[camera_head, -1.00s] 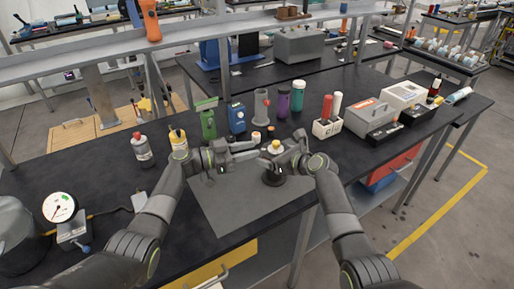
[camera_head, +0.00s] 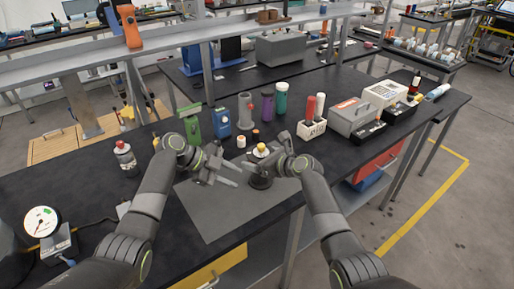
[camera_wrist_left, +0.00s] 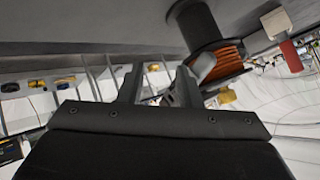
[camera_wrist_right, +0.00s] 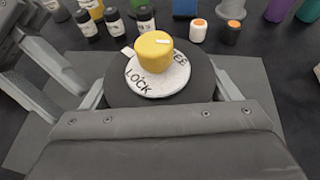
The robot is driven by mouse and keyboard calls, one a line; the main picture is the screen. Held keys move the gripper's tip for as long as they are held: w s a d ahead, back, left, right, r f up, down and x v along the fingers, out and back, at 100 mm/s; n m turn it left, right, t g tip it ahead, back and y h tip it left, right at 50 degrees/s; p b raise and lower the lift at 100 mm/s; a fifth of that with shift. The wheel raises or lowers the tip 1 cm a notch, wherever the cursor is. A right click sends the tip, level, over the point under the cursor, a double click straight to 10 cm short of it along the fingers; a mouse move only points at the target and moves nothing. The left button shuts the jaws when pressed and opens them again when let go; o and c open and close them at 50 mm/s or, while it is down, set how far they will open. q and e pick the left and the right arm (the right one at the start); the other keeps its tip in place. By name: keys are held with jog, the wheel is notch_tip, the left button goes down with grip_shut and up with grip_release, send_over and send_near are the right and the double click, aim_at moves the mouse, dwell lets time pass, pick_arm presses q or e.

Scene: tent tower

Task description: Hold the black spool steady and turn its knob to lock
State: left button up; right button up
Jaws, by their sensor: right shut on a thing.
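The black spool (camera_head: 261,182) stands upright on the grey mat. Its yellow knob (camera_wrist_right: 155,56) sits on a white dial (camera_wrist_right: 178,78) marked LOCK, with part of another word visible. My right gripper (camera_wrist_right: 162,95) is shut on the spool, one finger on each side of its black top flange. My left gripper (camera_head: 236,176) is open and empty, left of the spool and apart from it.
The grey mat (camera_head: 208,215) is clear left of the spool. Small capped jars (camera_wrist_right: 199,30) and a green device (camera_head: 193,124) stand behind it. A white holder (camera_head: 311,129) with red and white handles and a grey box (camera_head: 352,117) stand at right. A gauge (camera_head: 42,222) is at far left.

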pick_arm(q)
jog(key=d+n+t, duration=0.1)
jog(key=n+t+y, duration=0.3)
jog(key=n+t, duration=0.6)
jog(key=n, duration=0.6)
send_near(260, 147)
jog(key=shift+x, duration=4.4)
grip_shut()
